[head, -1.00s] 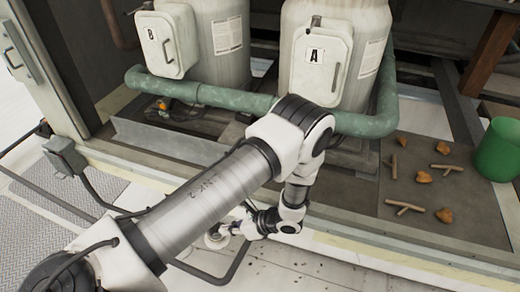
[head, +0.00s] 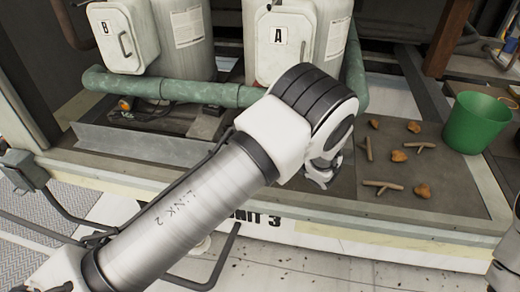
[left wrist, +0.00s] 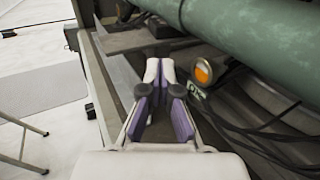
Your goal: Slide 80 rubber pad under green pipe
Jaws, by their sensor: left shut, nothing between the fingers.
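The green pipe (head: 205,92) runs low in front of the two tanks in the head view and bends back at the right. In the left wrist view the green pipe (left wrist: 270,35) crosses the upper right. My left gripper (left wrist: 157,80) is shut and empty, with purple finger pads, below and left of the pipe in that picture. In the head view my own arm hides most of the left gripper. I cannot pick out a rubber pad numbered 80 in either view. My right gripper is not in view.
Tanks B (head: 168,35) and A (head: 300,40) stand behind the pipe. An orange round fitting (left wrist: 202,73) and dark cables (left wrist: 250,135) lie near my left gripper. Leaves and twigs (head: 399,156) lie on the deck at the right, beside a green bucket (head: 477,122).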

